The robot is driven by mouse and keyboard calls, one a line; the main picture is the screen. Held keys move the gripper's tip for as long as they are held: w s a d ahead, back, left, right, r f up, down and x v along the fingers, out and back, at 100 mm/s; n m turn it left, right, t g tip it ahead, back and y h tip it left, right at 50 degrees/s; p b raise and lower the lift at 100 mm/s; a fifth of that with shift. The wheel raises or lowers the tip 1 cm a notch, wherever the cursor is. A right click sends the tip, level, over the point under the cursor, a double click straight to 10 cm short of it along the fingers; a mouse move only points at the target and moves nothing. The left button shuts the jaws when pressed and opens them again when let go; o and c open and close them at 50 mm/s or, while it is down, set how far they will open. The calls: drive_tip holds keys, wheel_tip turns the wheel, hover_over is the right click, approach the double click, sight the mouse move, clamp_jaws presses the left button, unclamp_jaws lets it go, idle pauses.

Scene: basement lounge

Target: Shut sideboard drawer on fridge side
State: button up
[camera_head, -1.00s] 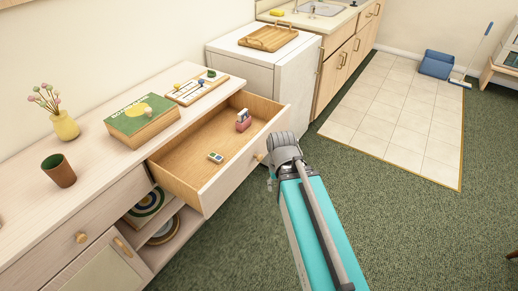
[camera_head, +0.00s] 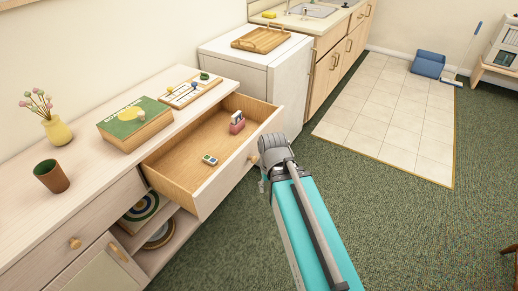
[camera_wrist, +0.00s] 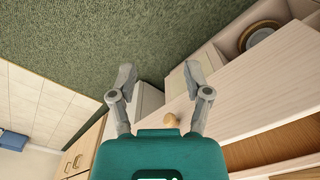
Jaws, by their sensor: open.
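The sideboard (camera_head: 95,165) runs along the left wall. Its drawer on the fridge side (camera_head: 225,178) is pulled well out; the drawer front also shows in the wrist view (camera_wrist: 250,85). A small red item (camera_head: 237,123) and a small block with coloured spots (camera_head: 210,160) lie inside it. The round wooden knob (camera_head: 251,158) is on the drawer front. My gripper (camera_head: 268,165) is outside the drawer, just right of the knob. In the wrist view my gripper (camera_wrist: 161,80) has its fingers spread and empty, with the knob (camera_wrist: 172,122) appearing between them. I cannot tell whether it touches the front.
The white fridge (camera_head: 285,85) stands beyond the drawer, with a wooden tray (camera_head: 261,38) on top. A green box (camera_head: 135,120), a cup (camera_head: 51,176) and a vase (camera_head: 58,130) stand on the sideboard. Green carpet (camera_head: 400,225) on the right is clear.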

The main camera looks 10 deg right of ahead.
drive_tip(key=shift+w+f, duration=0.2)
drive_tip(key=shift+f, duration=0.15)
drive_tip(key=shift+c, duration=1)
drive_tip(key=shift+w+f+y+b, duration=0.7)
drive_tip(key=shift+w+f+b, duration=0.15)
drive_tip(key=shift+b, duration=0.35)
drive_tip(key=c, duration=0.5)
drive_tip(key=w+f+y+b, duration=0.1)
drive_tip(key=w+b, duration=0.1)
drive_tip(key=w+f+m+t+y+b, duration=0.1)
drive_tip(key=w+f+b, duration=0.1)
drive_tip(key=shift+d+f+m+y, duration=0.1)
drive_tip(key=shift+f+m+y, duration=0.1)
drive_tip(key=shift+m+y, duration=0.1)
clamp_jaws()
drive_tip(key=w+d+f+m+t+y+b, duration=0.2)
drive_tip(key=w+d+f+t+y+b, duration=0.15)
drive_tip(key=w+b, duration=0.45)
drive_tip(key=w+d+r+m+t+y+b, duration=0.1)
drive_tip(key=w+d+t+b, duration=0.3)
drive_tip(key=d, duration=0.4)
drive_tip(key=w+d+m+t+y+b, duration=0.4)
drive_tip(key=d+b, duration=0.3)
drive_tip(key=d, duration=0.2)
drive_tip(key=shift+w+r, duration=0.4)
drive_tip(key=shift+w, duration=0.25)
